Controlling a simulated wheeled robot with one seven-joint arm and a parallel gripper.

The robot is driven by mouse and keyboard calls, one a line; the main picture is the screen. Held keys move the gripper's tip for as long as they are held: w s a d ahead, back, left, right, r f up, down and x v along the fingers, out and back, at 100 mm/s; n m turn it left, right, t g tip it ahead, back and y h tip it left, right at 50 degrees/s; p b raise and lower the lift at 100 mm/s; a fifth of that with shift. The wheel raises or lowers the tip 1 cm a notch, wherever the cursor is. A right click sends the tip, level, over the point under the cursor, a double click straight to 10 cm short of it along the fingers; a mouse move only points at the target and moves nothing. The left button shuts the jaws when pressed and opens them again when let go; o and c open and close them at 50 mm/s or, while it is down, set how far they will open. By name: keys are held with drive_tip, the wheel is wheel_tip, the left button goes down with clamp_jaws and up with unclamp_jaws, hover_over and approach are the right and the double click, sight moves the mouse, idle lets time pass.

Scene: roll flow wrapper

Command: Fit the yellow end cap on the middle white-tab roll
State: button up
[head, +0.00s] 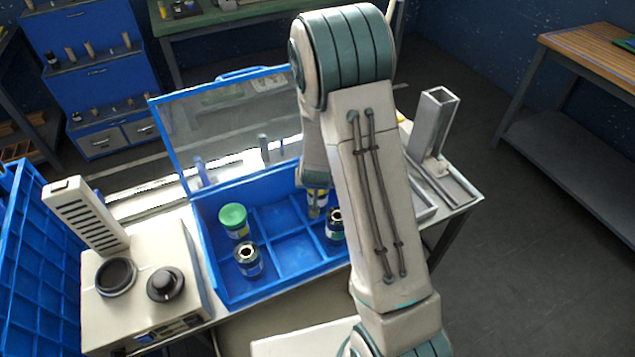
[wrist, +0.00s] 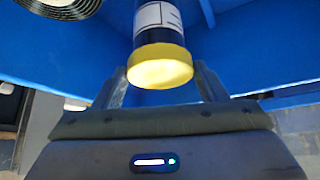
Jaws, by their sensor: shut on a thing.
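In the wrist view the yellow end cap (wrist: 161,70) is between the two fingers of my gripper (wrist: 160,82), which is shut on it. The cap lies over the end of a dark roll with a white label (wrist: 158,17). I cannot tell whether it is fully seated. In the head view my arm hides most of the gripper, which is down inside the blue case; some yellow and a roll (head: 318,194) show there. An uncapped roll (head: 335,224) stands just right of it.
The blue case (head: 282,291) has dividers and a raised clear lid (head: 225,120). A green-capped roll (head: 234,219) and an uncapped roll (head: 248,259) stand at its left. A machine (head: 140,290) is left of it, a metal stand (head: 432,125) right.

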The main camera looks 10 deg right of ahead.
drive_tip(key=shift+f+b, duration=0.3)
drive_tip(key=shift+f, duration=0.15)
drive_tip(key=o, duration=0.7)
drive_tip(key=shift+r, duration=0.1)
drive_tip(key=shift+p+v, duration=3.65)
drive_tip(key=shift+v, duration=1.9)
drive_tip(key=shift+w, duration=0.1)
drive_tip(key=s+a+r+n+g+y+b, duration=0.1)
drive_tip(key=s+r+y, duration=0.15)
drive_tip(key=r, duration=0.35)
drive_tip(key=s+a+r+n+y+b, duration=0.1)
drive_tip(key=s+r, duration=0.3)
drive_tip(key=r, duration=0.3)
drive_tip(key=shift+n+g+h, duration=0.5)
drive_tip(key=shift+g+h, duration=0.3)
drive_tip(key=shift+h, duration=0.05)
drive_tip(key=s+d+r, duration=0.1)
drive_tip(key=s+r, duration=0.1)
drive_tip(key=s, duration=0.2)
drive_tip(key=s+d+r, duration=0.1)
drive_tip(key=s+r, duration=0.2)
drive_tip(key=s, duration=0.1)
drive_tip(key=s+r, duration=0.2)
drive_tip(key=s, duration=0.3)
drive_tip(key=shift+s+d+r+b, duration=0.1)
drive_tip(key=shift+d+r+b, duration=0.3)
